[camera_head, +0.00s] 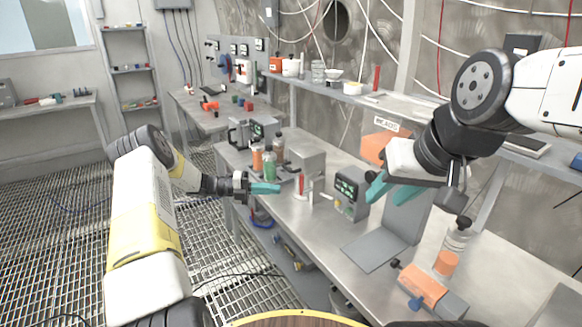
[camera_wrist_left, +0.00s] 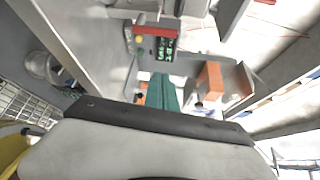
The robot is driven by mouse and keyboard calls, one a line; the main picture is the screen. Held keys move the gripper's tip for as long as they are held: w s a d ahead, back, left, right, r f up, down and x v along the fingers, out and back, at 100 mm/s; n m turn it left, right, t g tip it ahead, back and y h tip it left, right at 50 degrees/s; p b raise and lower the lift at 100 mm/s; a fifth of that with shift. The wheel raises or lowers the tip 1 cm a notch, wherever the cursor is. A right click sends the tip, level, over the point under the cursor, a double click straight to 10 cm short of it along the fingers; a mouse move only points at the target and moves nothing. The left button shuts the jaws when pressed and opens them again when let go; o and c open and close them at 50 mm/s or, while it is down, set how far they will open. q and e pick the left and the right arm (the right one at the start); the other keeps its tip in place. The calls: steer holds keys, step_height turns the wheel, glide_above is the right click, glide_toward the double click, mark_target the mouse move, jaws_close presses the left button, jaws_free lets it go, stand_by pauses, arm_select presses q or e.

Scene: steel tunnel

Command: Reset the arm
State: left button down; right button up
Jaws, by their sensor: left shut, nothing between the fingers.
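My left arm comes in from the left in the head view, and its left gripper (camera_head: 266,188) points right, at the near edge of the workbench. Its teal fingers are together and empty. They also show shut in the left wrist view (camera_wrist_left: 161,92). My right arm comes in from the upper right. Its right gripper (camera_head: 386,190) hangs over the bench, with its teal fingers spread apart and nothing seen between them. It is near a small device with a green-lit display (camera_head: 349,192).
The steel workbench (camera_head: 318,236) carries bottles (camera_head: 269,165), a grey angled plate (camera_head: 384,240), an orange-and-grey tool (camera_head: 424,287) and a clear bottle (camera_head: 457,236). A shelf (camera_head: 345,97) with cups runs along the wall. Grating floor (camera_head: 60,220) lies open at left.

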arm_select(q)
steer(key=s+d+r+m+g+y, duration=0.25)
steer(key=s+r+m+y, duration=0.65)
steer(key=s+r+m, duration=0.8)
steer(key=s+a+r+m+t+y, duration=0.3)
steer(key=s+m, duration=0.6)
steer(key=s+a+r+m+t+y, duration=0.2)
steer(key=s+r+m+t+y, duration=0.1)
steer(key=s+m, duration=0.7)
steer(key=shift+a+r+t, duration=0.4)
steer(key=shift+r+t, duration=0.1)
steer(key=shift+t, duration=0.15)
stand_by(1.2)
